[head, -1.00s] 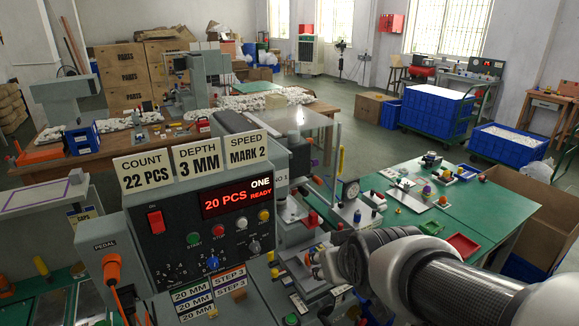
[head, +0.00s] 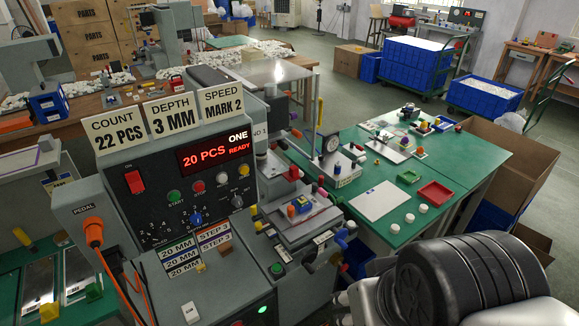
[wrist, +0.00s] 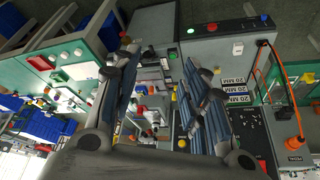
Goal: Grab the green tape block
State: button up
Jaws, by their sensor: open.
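I cannot make out a green tape block for certain in any view. A small block with blue, yellow and red parts (head: 300,204) sits on the pad printer's plate (head: 302,226) in the head view. My gripper (wrist: 163,80) is open in the wrist view, its two fingers spread wide with nothing held between them. Small coloured parts of the machine show beyond and between the fingers. In the head view my arm fills the lower right corner, and the fingertips cannot be made out there.
The printer's control box (head: 180,165) stands left of the plate. A cardboard box (head: 510,165) stands beyond.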

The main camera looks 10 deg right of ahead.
aim_at(302, 201)
jog(key=i+j+z, duration=0.1)
jog(key=i, duration=0.3)
jog(key=i+j+z, duration=0.1)
jog(key=i, duration=0.3)
jog(key=i+j+z, duration=0.1)
jog(key=i+j, duration=0.15)
jog(key=i, duration=0.1)
